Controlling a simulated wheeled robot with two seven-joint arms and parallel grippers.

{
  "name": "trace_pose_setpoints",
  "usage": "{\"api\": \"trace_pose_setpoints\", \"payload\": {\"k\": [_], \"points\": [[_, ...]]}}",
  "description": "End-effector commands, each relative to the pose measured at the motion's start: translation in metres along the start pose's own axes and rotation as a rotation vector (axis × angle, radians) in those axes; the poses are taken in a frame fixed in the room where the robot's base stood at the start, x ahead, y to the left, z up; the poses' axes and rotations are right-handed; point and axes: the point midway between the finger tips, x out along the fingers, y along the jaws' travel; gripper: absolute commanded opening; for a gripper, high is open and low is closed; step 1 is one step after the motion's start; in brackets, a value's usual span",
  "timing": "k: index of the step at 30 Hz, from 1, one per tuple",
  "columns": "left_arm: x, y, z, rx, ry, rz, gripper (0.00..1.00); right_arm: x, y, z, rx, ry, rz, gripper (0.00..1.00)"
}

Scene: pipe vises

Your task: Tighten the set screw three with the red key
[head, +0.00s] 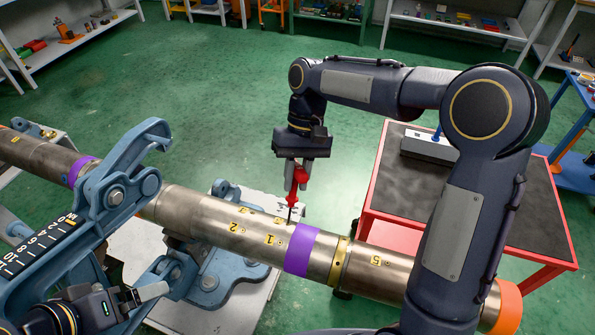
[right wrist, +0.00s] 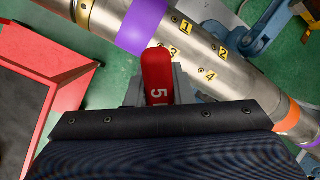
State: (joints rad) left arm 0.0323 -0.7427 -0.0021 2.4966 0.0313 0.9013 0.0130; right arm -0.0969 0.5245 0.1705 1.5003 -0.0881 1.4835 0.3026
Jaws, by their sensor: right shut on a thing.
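My right gripper (head: 297,175) is shut on the red key (head: 299,174), above the steel pipe (head: 200,217). The key's thin dark shaft points down to the pipe's upper far side, left of the purple band (head: 302,251). In the right wrist view, the red handle (right wrist: 155,75), marked 5, reaches toward set screw three, by the yellow label 3 (right wrist: 173,50). The handle hides the tip, so I cannot tell whether it is seated. Labels 1 (right wrist: 186,27), 2 (right wrist: 222,51) and 4 (right wrist: 209,75) are near. My left gripper (head: 150,291) is at the lower left, its opening unclear.
A blue vise (head: 120,180) clamps the pipe at left. A red-framed table (head: 520,245) with a dark top stands behind the pipe at right, holding a grey block with a blue-handled key (head: 438,133). Shelves line the back. Green floor between is clear.

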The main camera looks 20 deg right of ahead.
Motion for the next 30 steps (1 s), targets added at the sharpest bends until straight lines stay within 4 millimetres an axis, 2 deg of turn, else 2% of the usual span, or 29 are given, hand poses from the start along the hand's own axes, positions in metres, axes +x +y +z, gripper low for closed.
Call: {"api": "trace_pose_setpoints", "payload": {"k": [3, 9, 18, 22, 30], "points": [[-0.014, 0.006, -0.007, 0.0, 0.0, 0.0, 1.0, 0.002, -0.002, 0.003, 0.14, -0.018, 0.005, 0.0], [-0.023, 0.01, -0.011, 0.0, 0.0, 0.0, 1.0, 0.004, -0.003, 0.002, 0.311, -0.016, 0.006, 0.0], [-0.022, 0.01, -0.011, 0.0, 0.0, 0.0, 1.0, 0.007, -0.002, 0.001, 0.332, -0.016, 0.005, 0.0], [-0.028, 0.013, -0.014, 0.0, 0.0, 0.0, 1.0, 0.004, -0.003, 0.003, 0.378, -0.018, 0.006, 0.0], [-0.052, 0.024, -0.026, 0.0, 0.0, 0.0, 1.0, 0.002, -0.006, 0.003, 0.695, -0.017, 0.01, 0.0]]}}
